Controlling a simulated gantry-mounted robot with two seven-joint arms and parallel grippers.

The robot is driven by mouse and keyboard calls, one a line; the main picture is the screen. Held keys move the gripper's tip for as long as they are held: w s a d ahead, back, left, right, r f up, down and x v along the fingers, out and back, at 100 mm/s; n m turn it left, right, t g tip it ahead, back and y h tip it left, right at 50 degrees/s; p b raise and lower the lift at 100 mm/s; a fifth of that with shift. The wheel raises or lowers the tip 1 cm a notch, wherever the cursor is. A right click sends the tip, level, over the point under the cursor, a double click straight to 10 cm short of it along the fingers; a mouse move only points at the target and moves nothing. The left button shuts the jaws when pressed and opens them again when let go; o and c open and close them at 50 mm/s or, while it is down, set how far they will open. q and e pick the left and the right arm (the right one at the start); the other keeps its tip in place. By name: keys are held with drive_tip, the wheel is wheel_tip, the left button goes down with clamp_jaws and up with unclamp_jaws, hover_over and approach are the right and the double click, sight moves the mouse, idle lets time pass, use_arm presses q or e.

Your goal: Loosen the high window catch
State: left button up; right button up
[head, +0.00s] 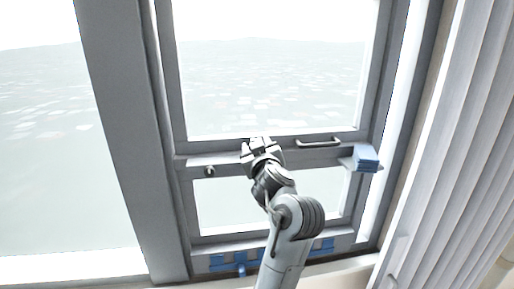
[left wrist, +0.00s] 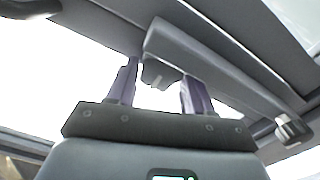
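The window fills the middle of the head view, with a grey horizontal rail (head: 225,158) across it. One arm reaches up from the bottom, and I take it as my left; its gripper (head: 257,146) is at this rail. In the left wrist view the two fingers of my left gripper (left wrist: 160,70) stand apart. A small grey tab (left wrist: 153,78), which may be the catch, shows between them under a pale bar (left wrist: 200,55). I see gaps beside it; contact cannot be told. In the head view the gripper hides this spot. My right gripper is not in view.
A bar handle (head: 318,142) sits on the rail to the right, and a small round knob (head: 209,171) to the left. A blue stack (head: 365,157) rests at the rail's right end. Blue pieces (head: 240,260) line the sill. A pale curtain (head: 450,150) hangs at the right.

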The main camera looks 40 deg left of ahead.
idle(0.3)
use_arm(q)
drive_tip(key=b+v, duration=0.4)
drive_tip(key=v, duration=0.6)
drive_tip(key=shift+s+d, duration=0.25)
drive_tip(key=shift+d, duration=0.05)
